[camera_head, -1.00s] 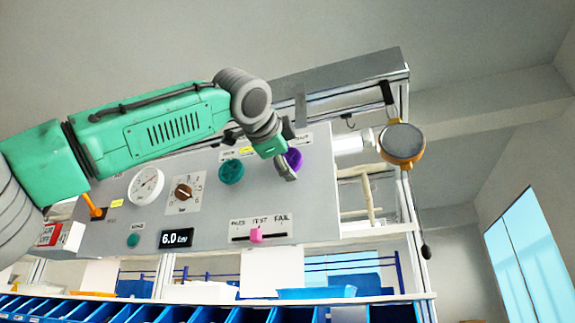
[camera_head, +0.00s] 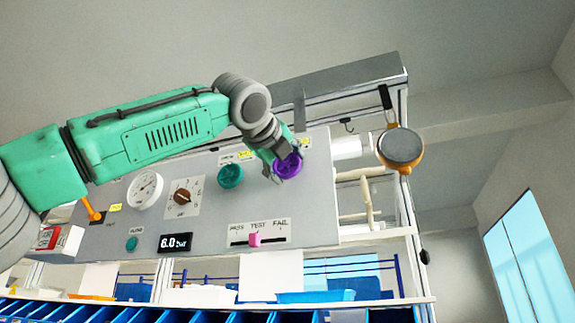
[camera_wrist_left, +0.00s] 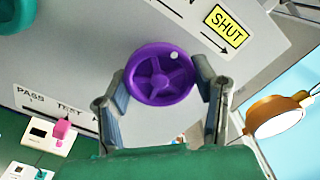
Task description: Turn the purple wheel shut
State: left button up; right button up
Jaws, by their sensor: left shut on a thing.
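The purple wheel (camera_head: 288,166) sits at the upper right of the grey panel. It is a spoked round handwheel with a small pale dot near its rim, and it also shows in the left wrist view (camera_wrist_left: 161,75). My left gripper (camera_head: 283,165) is shut on the wheel, with one finger on each side of its rim; the fingers also show in the left wrist view (camera_wrist_left: 163,88). A yellow SHUT label (camera_wrist_left: 226,25) with an arrow lies up and right of the wheel. My right gripper is in neither view.
A teal wheel (camera_head: 230,175) is left of the purple one. Below are a pink slider (camera_head: 254,239) and a 6.0 display (camera_head: 175,243). An orange-rimmed lamp (camera_head: 400,148) hangs right of the panel. Blue bins (camera_head: 100,312) line the bottom.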

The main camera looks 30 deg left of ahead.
pick_arm(q)
jog(key=shift+w+d+f+m, duration=0.1)
jog(key=shift+f+m, duration=0.2)
jog(key=shift+m, duration=0.8)
jog(key=o, duration=1.2)
jog(key=shift+r, duration=0.1)
jog(key=shift+s, duration=0.3)
jog(key=v, duration=1.1)
